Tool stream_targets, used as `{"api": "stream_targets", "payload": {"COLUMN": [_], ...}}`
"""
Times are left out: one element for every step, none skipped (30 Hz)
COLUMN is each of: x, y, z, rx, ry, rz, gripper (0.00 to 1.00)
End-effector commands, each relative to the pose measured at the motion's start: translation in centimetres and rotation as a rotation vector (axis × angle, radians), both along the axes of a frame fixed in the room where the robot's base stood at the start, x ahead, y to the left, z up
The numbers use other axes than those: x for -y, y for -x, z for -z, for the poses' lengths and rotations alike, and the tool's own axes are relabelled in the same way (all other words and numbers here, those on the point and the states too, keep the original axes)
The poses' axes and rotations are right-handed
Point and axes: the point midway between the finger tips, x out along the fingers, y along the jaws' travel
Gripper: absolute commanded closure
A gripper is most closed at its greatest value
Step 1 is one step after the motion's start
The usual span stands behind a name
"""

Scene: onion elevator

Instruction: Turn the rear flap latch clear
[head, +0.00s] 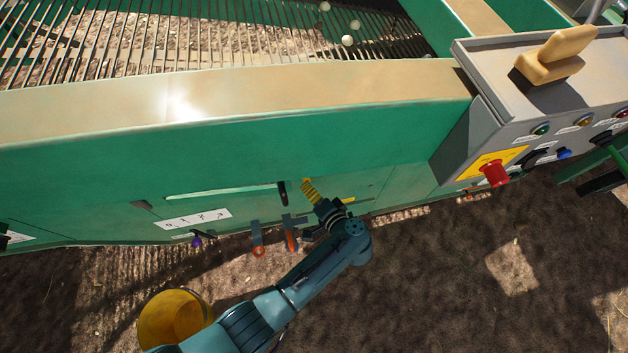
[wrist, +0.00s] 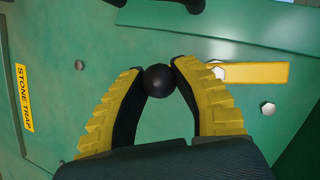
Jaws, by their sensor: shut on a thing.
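My gripper (wrist: 157,72) is shut on a round black knob (wrist: 158,82) in front of a green panel (wrist: 165,125). Its yellow ribbed fingers with black pads touch the knob from both sides. A flat yellow bar (wrist: 255,73) with a bolt at its left end lies level on the panel, just right of the right fingertip. I cannot tell whether the knob is joined to this bar. In the head view my gripper (head: 306,184) reaches the lower green side of the machine; the knob is hidden there.
A yellow STONE TRAP label (wrist: 25,98) is left in the wrist view. In the head view a dark lever (head: 282,193) at a slot is close left of my gripper. Orange-ended handles (head: 291,240) hang below. A red button (head: 495,173) is right; a yellow bucket (head: 172,318) stands on the ground.

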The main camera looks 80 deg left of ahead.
Motion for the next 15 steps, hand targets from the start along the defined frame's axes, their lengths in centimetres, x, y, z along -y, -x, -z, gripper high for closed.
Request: {"api": "stream_targets", "payload": {"x": [0.02,0.01,-0.01,0.01,0.02,0.01,0.01,0.00,0.01,0.01,0.01,0.00,0.00,0.00,-0.01], "y": [0.14,0.22,0.34,0.45,0.52,0.61,0.68,0.75,0.83,0.87,0.91,0.96,0.99,1.01,1.05], "z": [0.13,0.13,0.13,0.16,0.19,0.21,0.20,0.21,0.23,0.23,0.22,0.21,0.20,0.20,0.20], "rx": [-0.035,-0.053,-0.078,-0.097,-0.112,-0.132,-0.146,-0.159,-0.173,-0.182,-0.191,-0.201,-0.207,-0.213,-0.218], "ry": [0.001,0.000,-0.001,-0.001,-0.001,-0.002,-0.002,-0.002,-0.002,-0.003,-0.002,-0.002,-0.003,-0.004,-0.004], "rz": [0.000,0.001,0.000,0.000,0.000,0.001,0.001,0.001,0.001,0.000,0.000,0.000,0.000,0.001,0.001], "gripper": [1.00,1.00,1.00,1.00,1.00,1.00,1.00,1.00,1.00,1.00,1.00,1.00,1.00,1.00,1.00]}}
